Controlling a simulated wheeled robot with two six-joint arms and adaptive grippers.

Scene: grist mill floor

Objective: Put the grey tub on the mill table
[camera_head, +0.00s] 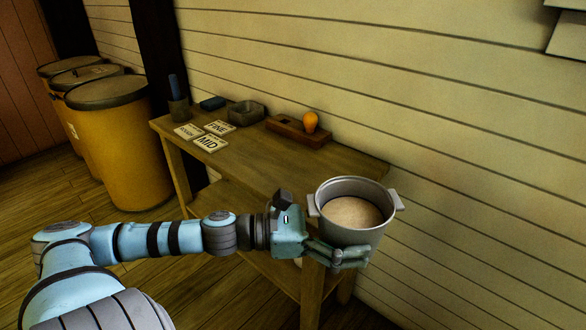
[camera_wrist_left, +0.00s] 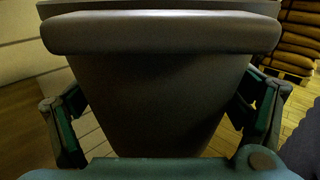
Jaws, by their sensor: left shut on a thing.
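The grey tub (camera_head: 349,231) is upright and holds a pale, flour-like fill. It has a side lug at each side of its rim. My left gripper (camera_head: 338,256) is shut on the tub, with its fingers around the lower wall. In the left wrist view the tub (camera_wrist_left: 155,90) fills the middle, with a finger of my left gripper (camera_wrist_left: 160,120) on each side. The mill table (camera_head: 268,167) is wooden and stands against the wall. The tub overlaps the table's near right end in the head view; I cannot tell whether it touches. My right gripper is out of view.
On the table's far half are cards marked FINE, MID and a third (camera_head: 187,131), a dark box (camera_head: 246,112), a blue-topped holder (camera_head: 178,108) and a wooden block with an orange knob (camera_head: 311,122). Yellow barrels (camera_head: 122,150) stand left. The table's near right top is bare.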

